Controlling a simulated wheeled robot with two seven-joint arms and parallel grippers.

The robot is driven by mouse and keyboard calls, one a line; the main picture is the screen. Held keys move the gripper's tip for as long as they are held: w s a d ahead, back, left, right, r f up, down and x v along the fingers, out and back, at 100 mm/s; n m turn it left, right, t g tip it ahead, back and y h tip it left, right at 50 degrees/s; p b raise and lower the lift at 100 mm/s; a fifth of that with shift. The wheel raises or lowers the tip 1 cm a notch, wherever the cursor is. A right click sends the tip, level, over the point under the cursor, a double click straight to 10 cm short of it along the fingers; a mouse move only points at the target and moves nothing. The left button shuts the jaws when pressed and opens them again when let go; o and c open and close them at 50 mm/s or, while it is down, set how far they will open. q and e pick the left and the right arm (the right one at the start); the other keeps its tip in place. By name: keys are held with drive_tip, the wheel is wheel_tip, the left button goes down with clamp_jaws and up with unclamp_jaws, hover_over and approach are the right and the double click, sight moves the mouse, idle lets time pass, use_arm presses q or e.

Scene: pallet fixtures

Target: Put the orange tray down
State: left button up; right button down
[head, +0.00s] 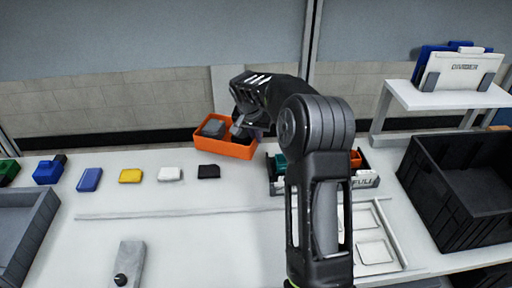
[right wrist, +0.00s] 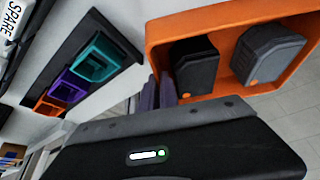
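The orange tray (head: 238,150) is at the back of the white table in the head view, with two dark grey blocks in it. The blocks and the tray's orange wall (right wrist: 225,14) also show in the right wrist view. My right gripper (head: 243,132) reaches down to the tray's right side. In the right wrist view its fingers (right wrist: 160,92) are close together at the tray's end wall and appear shut on it. The tray looks held up, but its underside and any gap to the table are hidden. My left gripper is not in view.
Coloured items, including a yellow block (head: 131,176) and a black one (head: 208,172), lie in a row left of centre. A holder with small coloured bins (right wrist: 92,57) is partly behind my arm. A black crate (head: 460,190) stands right, a grey tray (head: 28,235) left.

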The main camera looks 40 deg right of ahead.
sight(256, 148)
wheel_tip(256, 148, down, 4)
drive_tip(key=shift+f+p, duration=0.2)
drive_tip(key=shift+p, duration=0.2)
drive_tip(key=shift+f, duration=0.2)
drive_tip(key=shift+f, duration=0.2)
drive_tip(key=c, duration=1.6)
unclamp_jaws()
drive_tip(key=shift+r, duration=0.15)
drive_tip(key=shift+r, duration=0.15)
drive_tip(key=b+v, duration=0.2)
drive_tip(key=v, duration=1)
